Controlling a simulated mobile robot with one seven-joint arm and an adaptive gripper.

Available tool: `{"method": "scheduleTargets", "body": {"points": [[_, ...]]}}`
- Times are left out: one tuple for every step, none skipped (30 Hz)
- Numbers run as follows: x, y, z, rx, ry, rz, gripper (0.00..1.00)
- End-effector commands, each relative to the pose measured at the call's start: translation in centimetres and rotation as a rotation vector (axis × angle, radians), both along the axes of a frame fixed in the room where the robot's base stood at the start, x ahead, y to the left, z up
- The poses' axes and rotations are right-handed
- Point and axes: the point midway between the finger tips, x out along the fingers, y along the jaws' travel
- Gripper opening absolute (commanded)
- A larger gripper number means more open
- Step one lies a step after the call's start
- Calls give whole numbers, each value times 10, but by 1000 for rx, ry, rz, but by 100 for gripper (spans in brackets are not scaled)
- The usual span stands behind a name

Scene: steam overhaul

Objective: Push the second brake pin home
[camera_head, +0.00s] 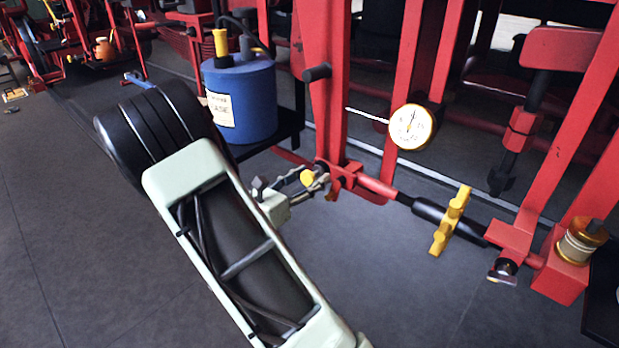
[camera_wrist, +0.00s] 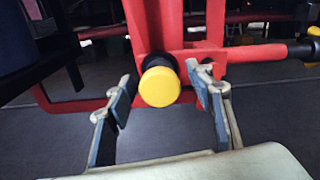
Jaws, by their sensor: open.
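A brake pin with a round yellow head (camera_wrist: 160,87) faces me in the wrist view, with a black part (camera_wrist: 157,62) behind it at the red bracket. In the head view its yellow head (camera_head: 307,178) shows at the left end of the red rod. My gripper (camera_wrist: 164,92) is open, with one finger on each side of the yellow head and visible gaps between. In the head view my gripper (camera_head: 311,181) is at this joint. How deep the pin sits is hard to tell. A dark pin-like part with a pale end (camera_head: 503,271) shows at the rod's right end.
A yellow cross handle (camera_head: 450,220) sits on the rod to the right. A white dial gauge (camera_head: 411,127) is above the rod. A blue can (camera_head: 240,100) stands on a dark shelf at left. Red frame posts (camera_head: 327,110) rise behind the joint. The grey floor in front is clear.

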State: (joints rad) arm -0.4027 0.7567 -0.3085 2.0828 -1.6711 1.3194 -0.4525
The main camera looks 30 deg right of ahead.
Motion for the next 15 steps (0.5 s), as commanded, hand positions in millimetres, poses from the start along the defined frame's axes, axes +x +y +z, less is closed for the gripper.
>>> {"method": "scheduleTargets", "body": {"points": [[0, 4, 0, 0, 0, 2, 49], [-1, 6, 0, 0, 0, 3, 49], [-3, 11, 0, 1, 0, 4, 49], [-4, 16, 0, 1, 0, 4, 49], [-6, 21, 0, 2, 1, 5, 49], [-8, 28, 0, 2, 1, 6, 49], [-11, 34, 0, 1, 0, 6, 49], [-13, 40, 0, 1, -1, 6, 49], [-16, 49, 0, 2, 0, 6, 49], [-18, 55, 0, 1, -1, 6, 49], [-21, 61, 0, 1, -1, 5, 49], [-23, 69, 0, 1, -1, 6, 49], [-25, 75, 0, 1, -1, 4, 49], [-27, 80, 0, 0, -1, 5, 49], [-30, 87, 0, 2, 1, 4, 49]]}}
